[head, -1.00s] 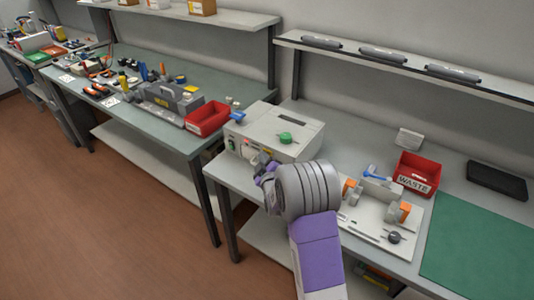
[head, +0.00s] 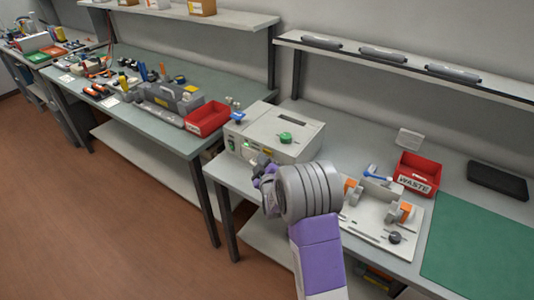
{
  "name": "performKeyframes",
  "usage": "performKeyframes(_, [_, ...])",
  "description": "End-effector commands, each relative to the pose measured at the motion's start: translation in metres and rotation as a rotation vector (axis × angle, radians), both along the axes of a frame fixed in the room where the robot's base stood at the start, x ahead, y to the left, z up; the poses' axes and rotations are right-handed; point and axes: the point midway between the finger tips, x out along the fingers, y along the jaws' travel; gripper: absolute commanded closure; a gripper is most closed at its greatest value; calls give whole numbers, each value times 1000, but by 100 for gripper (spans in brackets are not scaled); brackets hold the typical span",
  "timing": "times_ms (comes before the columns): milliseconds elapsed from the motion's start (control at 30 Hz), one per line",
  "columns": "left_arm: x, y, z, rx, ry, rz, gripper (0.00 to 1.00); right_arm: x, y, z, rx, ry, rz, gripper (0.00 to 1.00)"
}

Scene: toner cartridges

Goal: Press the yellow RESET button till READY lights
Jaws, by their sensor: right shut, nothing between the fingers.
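The pale grey machine (head: 272,133) stands on the right-hand bench, with a green knob (head: 285,138) on top. Its front panel faces left and carries a green patch (head: 231,146) and a small greenish-white lamp (head: 247,146). My right gripper (head: 256,160) is shut and empty, with its fingertips close to the lower part of this panel. I cannot tell whether the tips touch it. The yellow RESET button is not clearly visible; my gripper and wrist cover part of the panel. The READY lettering is too small to read. My left gripper is out of view.
A red WASTE bin (head: 417,173) and a light fixture plate (head: 374,231) with orange clamps stand right of my arm. A red bin (head: 207,118) and grey toolbox (head: 172,98) sit on the left bench. A green mat (head: 480,240) lies clear at right.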

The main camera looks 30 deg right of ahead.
Motion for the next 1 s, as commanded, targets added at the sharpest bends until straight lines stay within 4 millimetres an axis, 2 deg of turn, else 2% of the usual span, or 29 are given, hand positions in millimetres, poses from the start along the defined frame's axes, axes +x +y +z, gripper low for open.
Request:
performKeyframes(367, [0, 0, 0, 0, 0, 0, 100, -1, 4, 0, 0, 0, 1, 100])
performKeyframes(800, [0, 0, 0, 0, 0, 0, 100, -17, 42, 0, 1, 1, 3, 100])
performKeyframes(1000, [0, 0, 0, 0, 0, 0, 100, -20, 48, 0, 0, 1, 1, 100])
